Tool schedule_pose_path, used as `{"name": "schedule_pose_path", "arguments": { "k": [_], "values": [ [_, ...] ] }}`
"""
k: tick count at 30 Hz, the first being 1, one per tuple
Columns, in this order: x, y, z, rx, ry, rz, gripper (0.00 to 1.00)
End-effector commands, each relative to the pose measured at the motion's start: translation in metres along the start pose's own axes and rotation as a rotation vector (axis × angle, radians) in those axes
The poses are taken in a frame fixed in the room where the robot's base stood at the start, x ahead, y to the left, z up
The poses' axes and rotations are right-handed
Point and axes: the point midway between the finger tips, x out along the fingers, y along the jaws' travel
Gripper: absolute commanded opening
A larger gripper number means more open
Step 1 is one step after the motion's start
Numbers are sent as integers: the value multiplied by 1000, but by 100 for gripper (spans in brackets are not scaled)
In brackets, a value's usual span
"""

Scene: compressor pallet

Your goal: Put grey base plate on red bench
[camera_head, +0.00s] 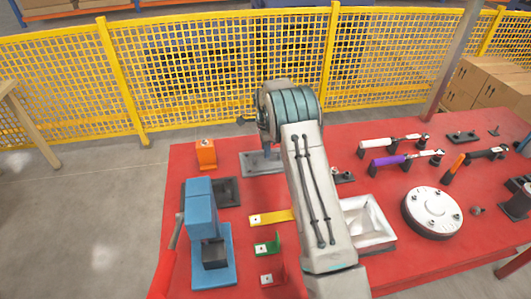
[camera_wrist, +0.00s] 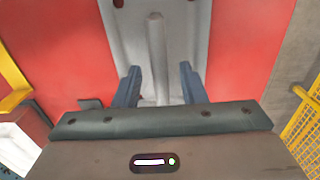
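The grey base plate (camera_head: 259,163) lies flat at the far edge of the red bench (camera_head: 180,160), partly hidden by my arm. In the wrist view the plate (camera_wrist: 185,40) shows a raised rib along its middle, with red bench surface on both sides. My gripper (camera_wrist: 160,72) is open, its two dark blue fingers on either side of the rib with gaps visible. In the head view my gripper (camera_head: 266,152) is just over the plate, mostly hidden by the arm. I cannot tell whether the fingers touch the plate.
A blue press (camera_head: 203,215), an orange block (camera_head: 206,154) and a dark tray (camera_head: 226,190) stand to the left. A white tray (camera_head: 388,236), a round flange (camera_head: 432,210) and several tools are to the right. A yellow fence (camera_head: 200,70) runs behind the bench.

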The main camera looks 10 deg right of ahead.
Motion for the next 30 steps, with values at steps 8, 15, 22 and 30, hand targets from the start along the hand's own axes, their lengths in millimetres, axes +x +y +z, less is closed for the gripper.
{"name": "schedule_pose_path", "arguments": {
  "k": [8, 15, 22, 30],
  "values": [
    [-60, -1, 0, 0, 0, -4, 38],
    [-92, 0, 0, -1, 0, -1, 38],
    [-127, 18, -2, -87, -6, -20, 38],
    [-195, 92, -5, -398, -8, -80, 38]
  ]
}}
